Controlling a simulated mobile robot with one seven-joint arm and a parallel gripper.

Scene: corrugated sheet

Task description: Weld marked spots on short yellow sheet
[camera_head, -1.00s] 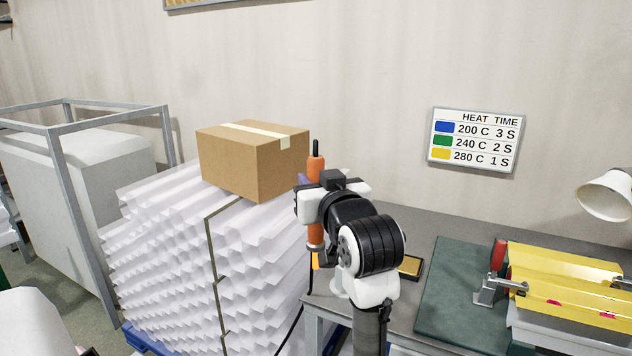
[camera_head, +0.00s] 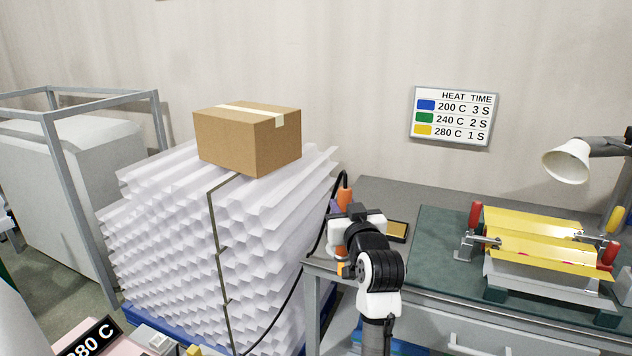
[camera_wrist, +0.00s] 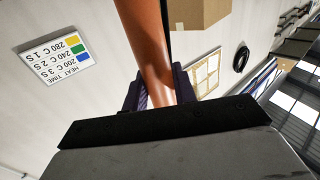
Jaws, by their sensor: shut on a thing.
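A yellow corrugated sheet (camera_head: 530,228) lies clamped in a grey fixture on the right bench, with a few small pink-red marks near its front and right edge. My gripper (camera_head: 341,226) is left of the sheet, near the bench's left end. It is shut on an orange-handled welding tool (camera_head: 344,197), which stands roughly upright with a black cable from its top. In the wrist view the orange handle (camera_wrist: 147,45) passes between my gripper's fingers (camera_wrist: 157,92). The tool's tip is hard to make out behind my arm.
A wall chart (camera_head: 452,116) pairs blue 200 C 3 S, green 240 C 2 S and yellow 280 C 1 S. A display (camera_head: 88,340) ends in "80 C". A cardboard box (camera_head: 247,138) sits on stacked white sheets (camera_head: 270,215). A lamp (camera_head: 567,160) stands behind the fixture.

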